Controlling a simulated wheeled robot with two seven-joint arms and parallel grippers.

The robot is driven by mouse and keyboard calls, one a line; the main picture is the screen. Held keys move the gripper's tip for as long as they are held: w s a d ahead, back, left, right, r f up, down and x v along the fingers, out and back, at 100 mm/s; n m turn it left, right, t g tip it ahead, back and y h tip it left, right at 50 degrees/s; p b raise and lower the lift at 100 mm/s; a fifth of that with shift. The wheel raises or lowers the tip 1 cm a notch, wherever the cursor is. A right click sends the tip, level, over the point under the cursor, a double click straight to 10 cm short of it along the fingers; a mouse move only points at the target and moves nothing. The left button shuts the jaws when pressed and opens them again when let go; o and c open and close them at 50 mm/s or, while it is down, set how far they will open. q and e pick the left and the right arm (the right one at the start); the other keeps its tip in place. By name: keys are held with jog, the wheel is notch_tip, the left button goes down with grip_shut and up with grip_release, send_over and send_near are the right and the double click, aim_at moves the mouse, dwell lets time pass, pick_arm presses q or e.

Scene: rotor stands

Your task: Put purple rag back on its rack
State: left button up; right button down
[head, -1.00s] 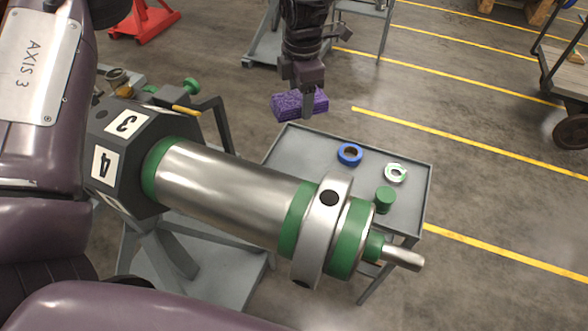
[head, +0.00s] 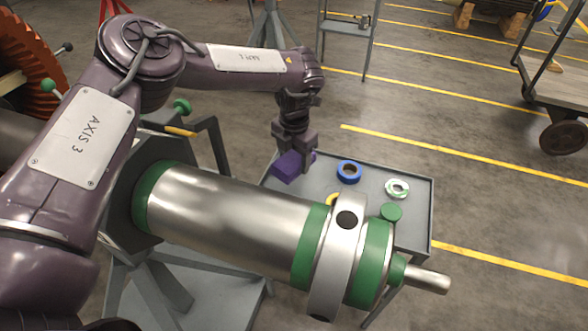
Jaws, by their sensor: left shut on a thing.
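The purple rag (head: 288,166) is a small block-like bundle in the head view. My left gripper (head: 299,158) points down and is shut on it. The rag is at the far left part of the grey tray cart (head: 330,165). I cannot tell whether it touches the tray top or hangs just above it. The gripper hides part of the rag. A grey rack-like stand (head: 345,31) is at the back, but I cannot tell whether it is the rag's rack. My right gripper is not in view.
The cart carries a blue tape roll (head: 349,171), a white-green roll (head: 397,188), a green cylinder (head: 391,212) and a partly hidden yellow ring (head: 332,199). A large steel rotor shaft (head: 235,220) lies in front. A flat trolley (head: 560,85) stands at right.

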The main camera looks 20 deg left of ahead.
aim_at(294, 158)
pick_arm(q)
jog(key=shift+f, duration=2.5)
jog(key=shift+f, duration=0.2)
jog(key=o, duration=0.9)
jog(key=shift+o, duration=0.2)
jog(key=shift+r, duration=0.1)
notch_tip(294, 158, up, 12)
jog(key=shift+r+b, duration=0.15)
jog(key=shift+b, duration=0.2)
